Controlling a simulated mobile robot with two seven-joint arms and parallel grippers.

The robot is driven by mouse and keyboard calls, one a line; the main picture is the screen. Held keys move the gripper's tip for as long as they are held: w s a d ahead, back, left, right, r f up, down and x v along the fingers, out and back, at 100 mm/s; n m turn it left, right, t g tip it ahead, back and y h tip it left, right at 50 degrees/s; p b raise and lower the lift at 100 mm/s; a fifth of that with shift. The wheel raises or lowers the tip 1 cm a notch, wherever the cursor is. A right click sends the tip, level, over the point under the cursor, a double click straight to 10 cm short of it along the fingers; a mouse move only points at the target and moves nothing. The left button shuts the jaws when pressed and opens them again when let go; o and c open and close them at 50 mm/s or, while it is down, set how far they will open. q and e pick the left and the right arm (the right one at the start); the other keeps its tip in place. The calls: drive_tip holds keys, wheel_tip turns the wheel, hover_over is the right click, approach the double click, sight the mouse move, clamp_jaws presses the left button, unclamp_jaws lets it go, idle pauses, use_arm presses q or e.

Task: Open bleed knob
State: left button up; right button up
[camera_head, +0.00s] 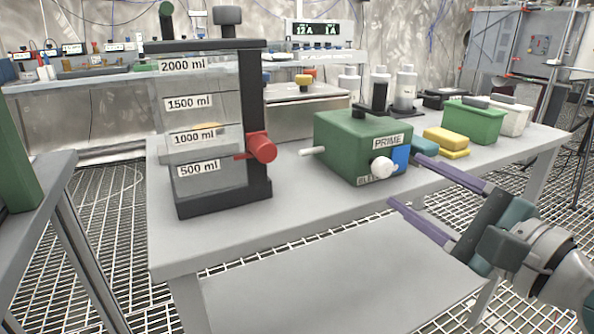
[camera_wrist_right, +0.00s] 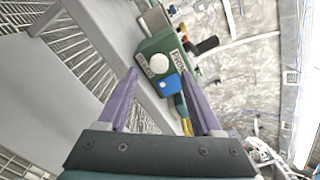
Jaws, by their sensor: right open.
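The green pump box (camera_head: 342,139) stands on the grey table, with a PRIME label and a blue patch (camera_head: 400,158) on its front. The white round bleed knob (camera_head: 382,167) sticks out of the box's front, above a partly hidden label that seems to begin with BLE. The knob also shows in the right wrist view (camera_wrist_right: 159,64), between and beyond the fingertips. My right gripper (camera_head: 404,179) is open and empty, with its purple fingers reaching in from the right toward the knob. No contact with the knob is visible. My left gripper is not in view.
A graduated clear tank (camera_head: 200,135) with a red valve knob (camera_head: 262,147) stands left of the box. Yellow sponges (camera_head: 447,142), a green bin (camera_head: 473,123) and bottles (camera_head: 404,88) stand right and behind. The table's front strip (camera_head: 290,222) is clear.

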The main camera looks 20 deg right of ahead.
sight(386, 169)
drive_tip(key=w, duration=0.4)
drive_tip(key=shift+w+a+b, duration=0.25)
drive_tip(key=shift+w+b, duration=0.1)
drive_tip(key=shift+w, duration=0.05)
clamp_jaws()
